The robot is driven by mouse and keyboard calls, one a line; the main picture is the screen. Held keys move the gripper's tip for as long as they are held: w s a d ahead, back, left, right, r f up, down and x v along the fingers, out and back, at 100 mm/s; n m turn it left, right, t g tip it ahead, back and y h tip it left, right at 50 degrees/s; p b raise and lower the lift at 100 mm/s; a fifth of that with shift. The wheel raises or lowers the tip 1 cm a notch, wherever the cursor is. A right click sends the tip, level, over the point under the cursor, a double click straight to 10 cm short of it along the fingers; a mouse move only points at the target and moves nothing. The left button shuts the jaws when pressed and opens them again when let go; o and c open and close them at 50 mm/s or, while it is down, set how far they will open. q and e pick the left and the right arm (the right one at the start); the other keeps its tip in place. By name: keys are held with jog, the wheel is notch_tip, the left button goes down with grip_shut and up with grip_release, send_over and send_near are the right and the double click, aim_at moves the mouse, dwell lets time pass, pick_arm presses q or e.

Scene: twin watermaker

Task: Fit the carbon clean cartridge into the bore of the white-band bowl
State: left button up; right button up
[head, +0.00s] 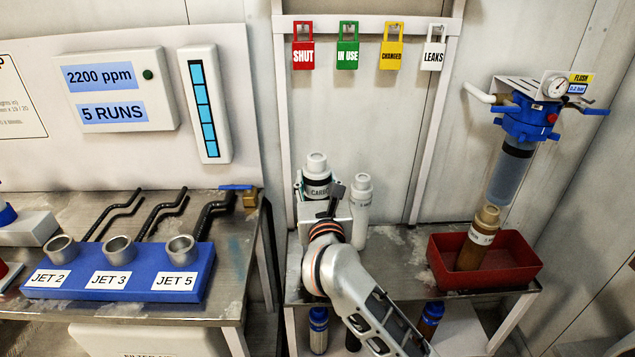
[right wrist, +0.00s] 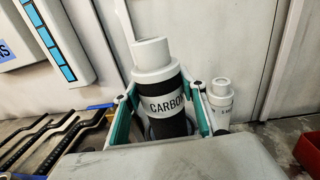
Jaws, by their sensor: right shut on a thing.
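The carbon cartridge (head: 316,166) has a white top, a dark body and a white label reading CARBON in part. It stands nearly upright over the left part of the right-hand bench. My right gripper (head: 318,191) is shut on it, with a finger on each side in the right wrist view (right wrist: 162,104). Its lower end is hidden behind the gripper and wrist, so I cannot tell what it rests on or in. I cannot make out a white-band bowl for certain. My left gripper is not in view.
A white cartridge (head: 361,212) stands close right of the held one. A red tray (head: 447,265) holds a brown cartridge (head: 475,252). A blue filter head (head: 530,120) with a clear bowl (head: 508,178) hangs above it. A blue jet block (head: 115,285) sits on the left bench.

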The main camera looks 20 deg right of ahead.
aim_at(317, 156)
jog(key=shift+r+p, duration=0.35)
jog(key=shift+r, duration=0.35)
jog(key=shift+r+p, duration=0.55)
jog(key=shift+r, duration=0.2)
jog(key=shift+r+p, duration=0.45)
jog(key=shift+r, duration=0.15)
jog(key=shift+r+p, duration=0.35)
jog(key=shift+r, duration=0.05)
jog(key=shift+r+p, duration=1.3)
jog(key=shift+r, duration=0.3)
jog(key=shift+r+p, duration=1)
jog(key=shift+r, duration=0.2)
